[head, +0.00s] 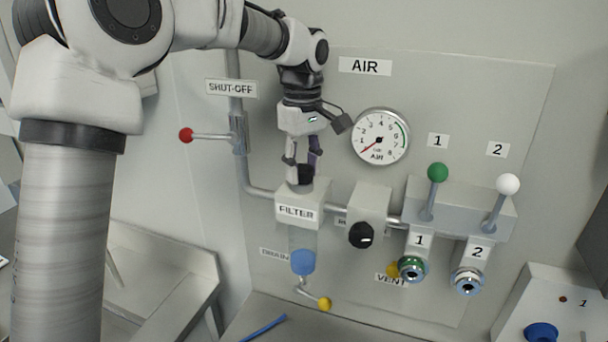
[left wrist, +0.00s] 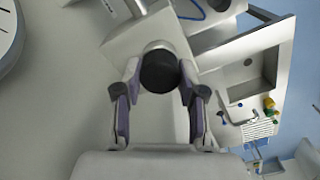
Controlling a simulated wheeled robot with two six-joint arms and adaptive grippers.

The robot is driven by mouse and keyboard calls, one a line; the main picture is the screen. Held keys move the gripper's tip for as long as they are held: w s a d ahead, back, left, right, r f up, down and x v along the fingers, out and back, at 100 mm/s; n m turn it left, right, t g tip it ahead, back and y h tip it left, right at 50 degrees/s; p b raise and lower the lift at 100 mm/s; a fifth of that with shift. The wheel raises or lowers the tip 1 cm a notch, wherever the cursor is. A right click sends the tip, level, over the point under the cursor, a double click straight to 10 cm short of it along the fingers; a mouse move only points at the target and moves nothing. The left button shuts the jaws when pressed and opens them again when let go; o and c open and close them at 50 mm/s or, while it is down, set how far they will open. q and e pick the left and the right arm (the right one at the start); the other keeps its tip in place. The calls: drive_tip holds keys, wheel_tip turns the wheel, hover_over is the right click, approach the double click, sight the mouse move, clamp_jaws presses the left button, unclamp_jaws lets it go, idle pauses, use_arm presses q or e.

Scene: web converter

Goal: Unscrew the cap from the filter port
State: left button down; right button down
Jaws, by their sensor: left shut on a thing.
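The filter (head: 297,213) is a pale labelled block on the wall panel, with a clear and blue bowl below. The black round cap (head: 306,175) stands at the port on the filter's top, just above a pale collar. I cannot tell whether a gap separates them. My left gripper (head: 303,168) points down from above and is shut on the cap. In the left wrist view the cap (left wrist: 159,71) sits between the two fingertips, with one finger on each side. The port's opening is hidden under the cap. My right gripper is not in view.
The shut-off lever with a red knob (head: 186,135) is left of the filter. The gauge (head: 380,136) is to the right, with the black regulator knob (head: 361,235) below it. Green (head: 437,172) and white (head: 508,184) valve knobs stand farther right. A yellow drain knob (head: 325,304) hangs below.

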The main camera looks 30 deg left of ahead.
use_arm(q)
drive_tip(key=n, duration=0.4)
drive_tip(key=c, duration=0.7)
unclamp_jaws()
drive_tip(key=shift+c, duration=0.2)
drive_tip(key=m, duration=0.4)
drive_tip(key=m, duration=0.4)
